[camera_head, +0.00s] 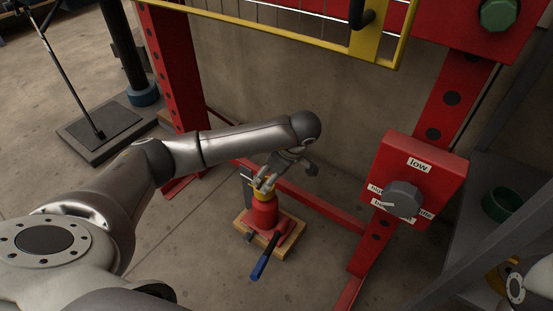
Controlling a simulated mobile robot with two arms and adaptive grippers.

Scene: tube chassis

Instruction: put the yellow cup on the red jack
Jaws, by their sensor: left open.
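The red jack (264,216) stands upright on a wooden board on the floor, with a blue-ended handle (261,264) pointing toward the front. Something small and yellow, apparently the yellow cup (263,182), shows at the top of the jack. Grey parts partly cover it, so I cannot tell how it is seated. My left gripper (285,174) is open, just above and to the right of the jack's top. One finger is spread to the right, and the other is close to the yellow part. My right gripper is not in view.
A red upright with a control box (420,180) and grey knob stands right of the jack. A red floor rail (320,205) runs behind it. A yellow-framed guard (300,32) hangs above. A green bowl (502,204) sits at right. The floor in front is clear.

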